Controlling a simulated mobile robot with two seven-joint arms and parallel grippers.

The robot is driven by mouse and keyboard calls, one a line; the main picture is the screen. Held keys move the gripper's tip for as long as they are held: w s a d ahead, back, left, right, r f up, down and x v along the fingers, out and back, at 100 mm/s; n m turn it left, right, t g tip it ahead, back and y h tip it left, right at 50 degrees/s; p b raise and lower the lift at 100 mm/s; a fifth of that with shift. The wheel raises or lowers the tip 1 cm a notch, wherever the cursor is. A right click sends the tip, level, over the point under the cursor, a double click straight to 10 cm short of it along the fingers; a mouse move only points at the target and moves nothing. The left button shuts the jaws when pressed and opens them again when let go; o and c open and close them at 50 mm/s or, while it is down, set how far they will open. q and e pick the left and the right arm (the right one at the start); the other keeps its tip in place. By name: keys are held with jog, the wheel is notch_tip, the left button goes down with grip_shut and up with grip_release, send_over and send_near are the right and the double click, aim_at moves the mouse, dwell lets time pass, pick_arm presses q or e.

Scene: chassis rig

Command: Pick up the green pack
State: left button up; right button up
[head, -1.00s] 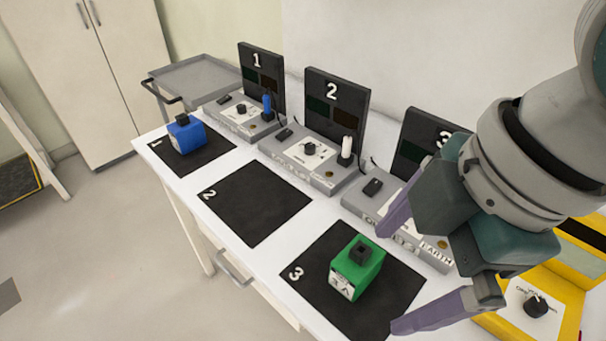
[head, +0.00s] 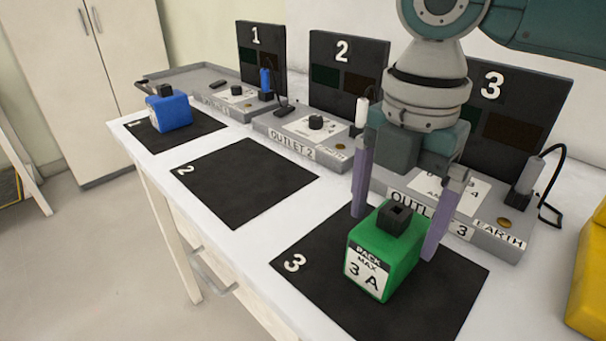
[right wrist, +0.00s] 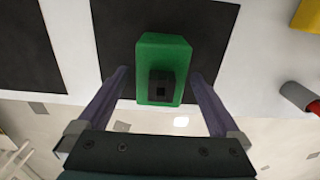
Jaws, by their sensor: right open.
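The green pack (head: 385,255) stands upright on the black mat marked 3 (head: 330,285). It has a black block on top and a white label reading "PACK MAX 3 A". My right gripper (head: 396,232) is open, pointing down, with its purple fingers at and behind the pack's top in the head view. In the right wrist view the green pack (right wrist: 165,58) shows ahead between the two open fingers (right wrist: 160,75), with a gap on each side. My left gripper is not in view.
A blue pack (head: 170,112) stands on mat 1; mat 2 (head: 240,180) is empty. Grey outlet boxes (head: 300,135) with upright black panels line the back of the white table. A yellow object (head: 590,270) stands at the right.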

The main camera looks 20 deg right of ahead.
notch_tip(320, 180, down, 6)
jog(key=shift+s+r+b, duration=0.1)
jog(key=shift+r+b, duration=0.15)
jog(key=shift+b, duration=0.15)
grip_shut()
dwell(0.6)
